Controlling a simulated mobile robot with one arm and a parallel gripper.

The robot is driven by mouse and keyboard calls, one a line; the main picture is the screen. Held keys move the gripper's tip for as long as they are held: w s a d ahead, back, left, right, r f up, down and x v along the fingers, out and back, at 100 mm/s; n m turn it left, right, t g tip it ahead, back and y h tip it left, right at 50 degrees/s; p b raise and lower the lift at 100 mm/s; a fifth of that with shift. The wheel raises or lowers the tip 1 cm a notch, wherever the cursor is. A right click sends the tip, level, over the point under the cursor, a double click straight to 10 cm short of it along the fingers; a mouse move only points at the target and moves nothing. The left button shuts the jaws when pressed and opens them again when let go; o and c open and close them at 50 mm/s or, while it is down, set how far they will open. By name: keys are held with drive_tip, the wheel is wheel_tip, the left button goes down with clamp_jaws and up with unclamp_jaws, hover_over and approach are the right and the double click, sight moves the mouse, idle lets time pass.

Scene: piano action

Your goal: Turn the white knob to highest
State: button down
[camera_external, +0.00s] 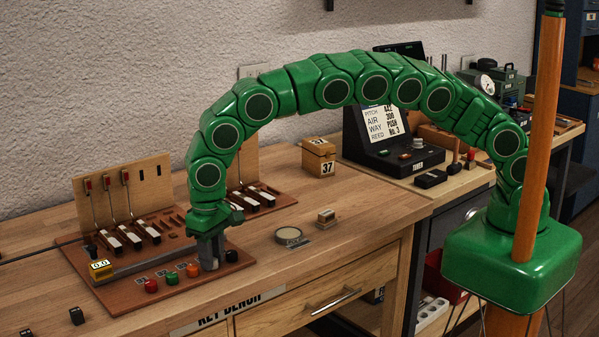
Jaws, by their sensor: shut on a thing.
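My gripper (210,264) points down at the front right of a brown board (125,296) on the wooden bench. It is shut at a spot in the row of knobs between the orange knob (193,271) and the black knob (231,256). The white knob is mostly or wholly hidden by the fingers there; no other white knob shows in the row. I cannot make out its pointer or setting.
A red knob (151,285) and a green knob (172,278) stand left of the orange one. A long grey bar (150,264) lies behind them. Upright key mechanisms (128,215) stand at the back. A round tin (288,236) and small block (326,216) sit to the right.

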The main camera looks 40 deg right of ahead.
drive_tip(key=m, duration=0.5)
drive_tip(key=shift+m, duration=0.3)
drive_tip(key=m, duration=0.5)
drive_tip(key=shift+m, duration=0.3)
drive_tip(key=c, duration=0.9)
unclamp_jaws()
drive_tip(key=shift+r, duration=3.95)
